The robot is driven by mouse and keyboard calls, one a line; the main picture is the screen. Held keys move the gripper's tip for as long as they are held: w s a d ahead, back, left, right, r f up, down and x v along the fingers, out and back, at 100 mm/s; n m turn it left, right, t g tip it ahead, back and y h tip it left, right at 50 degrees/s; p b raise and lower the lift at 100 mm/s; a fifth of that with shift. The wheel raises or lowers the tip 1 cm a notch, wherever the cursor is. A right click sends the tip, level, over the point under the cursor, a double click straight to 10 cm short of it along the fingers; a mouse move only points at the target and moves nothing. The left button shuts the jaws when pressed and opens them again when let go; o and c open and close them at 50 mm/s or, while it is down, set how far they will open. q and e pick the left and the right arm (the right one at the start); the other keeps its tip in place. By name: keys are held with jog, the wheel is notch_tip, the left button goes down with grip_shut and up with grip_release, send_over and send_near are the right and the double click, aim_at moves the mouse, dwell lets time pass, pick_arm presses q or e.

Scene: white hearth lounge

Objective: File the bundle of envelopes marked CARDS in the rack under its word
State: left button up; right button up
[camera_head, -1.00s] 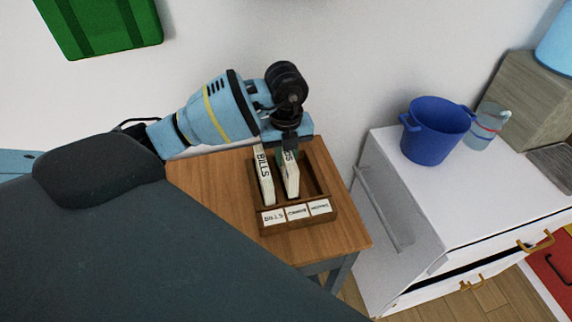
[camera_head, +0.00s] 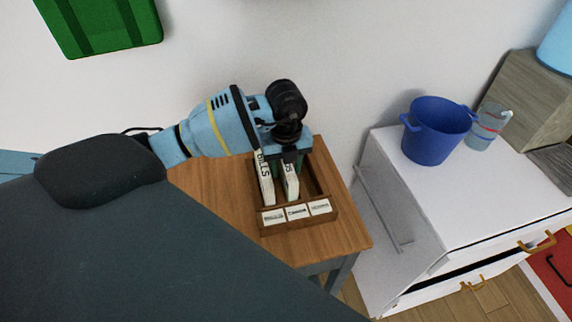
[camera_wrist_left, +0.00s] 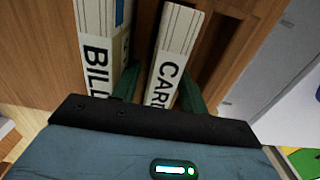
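The CARDS envelope bundle (camera_head: 290,184) stands in the middle slot of the wooden rack (camera_head: 318,224), behind the middle label (camera_head: 297,212). It also shows in the left wrist view (camera_wrist_left: 174,52), its word partly hidden by my gripper. My left gripper (camera_head: 288,163) is low over the rack, a finger on each side of this bundle. In the wrist view its green fingers (camera_wrist_left: 160,90) stand apart, with a gap between the left finger and the bundle. My right gripper is out of view.
The BILLS bundle (camera_head: 265,182) stands close by in the left slot; the right slot looks empty. The rack is on a small wooden table (camera_head: 215,190). A white cabinet (camera_head: 400,185) with a blue bucket (camera_head: 437,132) and clear jug (camera_head: 487,128) stands at right.

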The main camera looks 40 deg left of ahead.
pick_arm(q)
notch_tip(320, 180, up, 12)
jog(key=shift+r+p, duration=0.2)
jog(key=shift+p, duration=0.2)
dwell(0.3)
dwell(0.4)
